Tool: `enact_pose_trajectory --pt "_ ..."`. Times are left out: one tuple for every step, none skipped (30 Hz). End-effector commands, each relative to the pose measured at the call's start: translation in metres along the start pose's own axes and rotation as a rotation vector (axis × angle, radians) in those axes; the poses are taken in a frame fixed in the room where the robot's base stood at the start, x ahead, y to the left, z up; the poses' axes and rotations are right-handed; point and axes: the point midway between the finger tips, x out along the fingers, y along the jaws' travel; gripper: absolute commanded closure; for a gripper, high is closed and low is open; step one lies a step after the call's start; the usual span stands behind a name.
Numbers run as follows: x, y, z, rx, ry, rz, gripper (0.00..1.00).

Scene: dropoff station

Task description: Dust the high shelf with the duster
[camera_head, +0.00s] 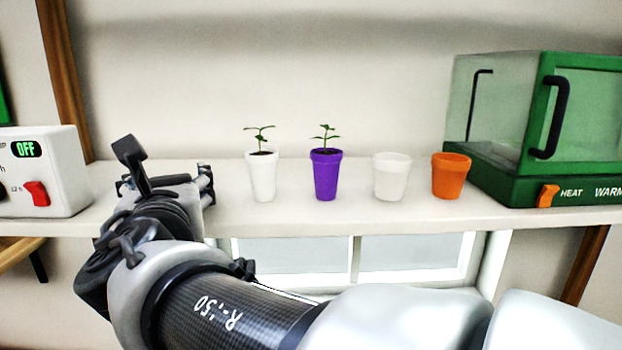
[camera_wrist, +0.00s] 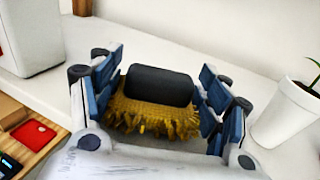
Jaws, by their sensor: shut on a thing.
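The high shelf (camera_head: 330,213) is a long white board across the head view; its pale top also fills much of the wrist view (camera_wrist: 215,50). My gripper (camera_wrist: 160,88) is shut on the duster (camera_wrist: 150,117), which has a dark grey block and a yellow fringe between the blue finger pads.
Right of my gripper stand a white pot with a seedling (camera_head: 262,177), a purple pot with a seedling (camera_head: 326,177), an empty-looking white pot (camera_head: 391,178) and an orange pot (camera_head: 450,177). A green glass-sided warmer (camera_head: 520,185) is at right, a white switch box (camera_head: 60,170) at left.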

Motion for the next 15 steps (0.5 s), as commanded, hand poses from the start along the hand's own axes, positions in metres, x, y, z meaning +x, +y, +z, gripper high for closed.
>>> enact_pose_trajectory --pt "0.001 0.0 -0.002 -0.001 0.003 0.0 0.49" --pt "0.001 0.0 -0.002 -0.001 0.004 0.0 0.49" --pt "0.001 0.0 -0.002 -0.001 0.004 0.0 0.49" --pt "0.001 0.0 -0.002 -0.001 0.004 0.0 0.49" --pt "0.001 0.0 -0.002 -0.001 0.004 0.0 0.49" --pt "0.001 0.0 -0.002 -0.001 0.004 0.0 0.49" --pt "0.001 0.0 -0.002 -0.001 0.004 0.0 0.49" --pt "0.001 0.0 -0.001 -0.001 0.004 0.0 0.49" --pt "0.0 0.0 0.001 -0.001 0.004 0.0 0.49" --pt "0.0 0.0 0.002 -0.001 0.004 0.0 0.49" --pt "0.0 0.0 0.004 0.0 0.004 0.0 0.49" --pt "0.0 0.0 0.008 0.0 0.003 0.0 0.49" --pt "0.0 0.0 0.011 0.0 0.003 0.0 0.49" --pt "0.0 0.0 0.015 -0.001 0.002 0.001 0.49" --pt "-0.001 0.0 0.019 -0.001 0.002 0.001 0.49"
